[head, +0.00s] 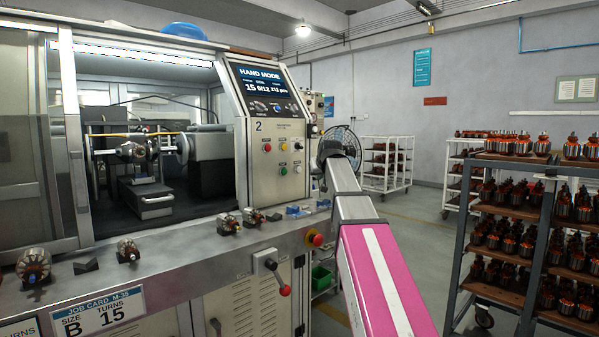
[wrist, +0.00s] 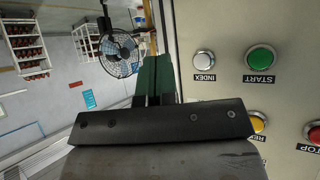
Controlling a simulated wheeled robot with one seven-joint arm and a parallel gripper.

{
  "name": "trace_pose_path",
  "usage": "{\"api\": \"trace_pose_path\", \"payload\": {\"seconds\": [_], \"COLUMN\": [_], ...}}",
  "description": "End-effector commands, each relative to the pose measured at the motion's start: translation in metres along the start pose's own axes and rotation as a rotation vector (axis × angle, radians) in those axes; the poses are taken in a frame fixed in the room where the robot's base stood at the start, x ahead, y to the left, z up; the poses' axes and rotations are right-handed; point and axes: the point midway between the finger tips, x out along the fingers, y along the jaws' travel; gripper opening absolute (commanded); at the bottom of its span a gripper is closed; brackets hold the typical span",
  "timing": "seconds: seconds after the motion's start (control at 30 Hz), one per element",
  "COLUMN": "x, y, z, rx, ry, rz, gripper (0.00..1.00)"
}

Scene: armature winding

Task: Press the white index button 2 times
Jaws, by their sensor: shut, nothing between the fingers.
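The white index button (wrist: 204,61) is a round white cap in a metal ring on the beige control panel (wrist: 228,20), with an upside-down INDEX label below it in the wrist view. In the head view the index button (head: 298,169) is at the lower right of the panel's button group. My gripper (wrist: 157,62) shows in the wrist view with its dark green fingers shut and empty. Its fingertips appear left of the button, by the panel's edge, apart from the button. In the head view my arm ends right of the panel, and the fingers cannot be made out.
Beside the index button are the green START button (wrist: 261,57), a yellow button (wrist: 258,122) and the red STOP button (wrist: 315,135). A fan (wrist: 118,55) stands beyond the panel edge. A red-knobbed lever (head: 284,290) is below the bench front.

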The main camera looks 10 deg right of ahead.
Motion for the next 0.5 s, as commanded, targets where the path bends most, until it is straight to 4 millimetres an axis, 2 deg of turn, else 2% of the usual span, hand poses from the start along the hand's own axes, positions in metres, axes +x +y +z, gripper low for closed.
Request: {"api": "trace_pose_path", "payload": {"seconds": [0.5], "x": [0.044], "y": [-0.031], "z": [-0.033], "rx": [0.000], "ry": [-0.001], "rz": [-0.001], "gripper": [0.00]}}
